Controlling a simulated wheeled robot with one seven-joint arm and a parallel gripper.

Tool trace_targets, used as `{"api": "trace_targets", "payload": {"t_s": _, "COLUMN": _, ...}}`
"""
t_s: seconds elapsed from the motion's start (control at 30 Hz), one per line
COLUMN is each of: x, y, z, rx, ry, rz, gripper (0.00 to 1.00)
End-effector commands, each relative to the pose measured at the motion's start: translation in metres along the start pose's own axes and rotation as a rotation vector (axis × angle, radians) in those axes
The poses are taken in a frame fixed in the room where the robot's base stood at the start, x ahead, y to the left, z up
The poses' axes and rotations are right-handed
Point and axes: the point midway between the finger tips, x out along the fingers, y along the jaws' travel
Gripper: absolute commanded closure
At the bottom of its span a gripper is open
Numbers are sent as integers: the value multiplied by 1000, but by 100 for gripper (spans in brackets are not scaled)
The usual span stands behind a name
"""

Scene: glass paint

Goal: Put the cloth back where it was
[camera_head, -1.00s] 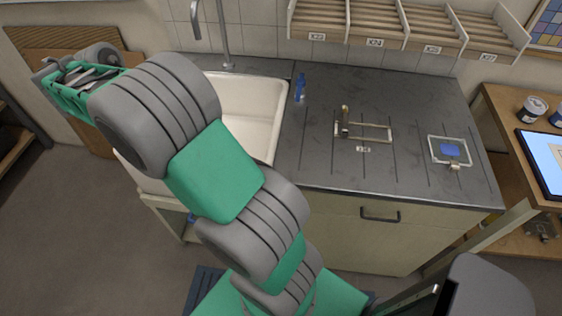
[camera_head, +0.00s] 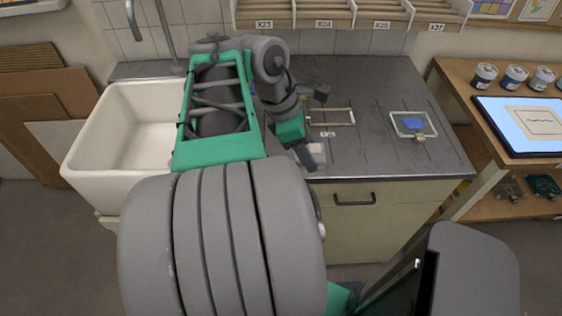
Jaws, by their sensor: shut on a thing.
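My gripper (camera_head: 306,156) is low over the front edge of the dark counter, right of the sink, pointing down. It is shut on a small pale grey-white piece that looks like the cloth (camera_head: 317,154). The cloth shows just right of the fingers, near the counter's front edge. I cannot tell whether it touches the counter. My arm hides much of the left part of the counter.
A brass-coloured frame (camera_head: 344,117) lies just behind the gripper. A clear frame with a blue piece (camera_head: 412,124) lies farther right. The white sink (camera_head: 95,165) is left.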

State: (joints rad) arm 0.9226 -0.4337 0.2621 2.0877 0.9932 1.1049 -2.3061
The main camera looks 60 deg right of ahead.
Motion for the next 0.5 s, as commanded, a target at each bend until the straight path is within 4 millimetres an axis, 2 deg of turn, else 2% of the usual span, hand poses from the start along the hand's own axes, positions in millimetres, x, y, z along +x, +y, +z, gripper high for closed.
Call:
{"api": "trace_targets", "payload": {"t_s": 0.07, "x": 6, "y": -4, "z": 8, "rx": -7, "ry": 0, "rz": 4, "gripper": 79}}
{"api": "trace_targets", "payload": {"t_s": 0.17, "x": 11, "y": 5, "z": 2, "rx": -16, "ry": -1, "rz": 3, "gripper": 79}}
{"api": "trace_targets", "payload": {"t_s": 0.47, "x": 30, "y": 76, "z": -54, "rx": -18, "ry": -1, "rz": 2, "gripper": 79}}
{"api": "trace_targets", "payload": {"t_s": 0.5, "x": 40, "y": 82, "z": -62, "rx": -16, "ry": -1, "rz": 1, "gripper": 79}}
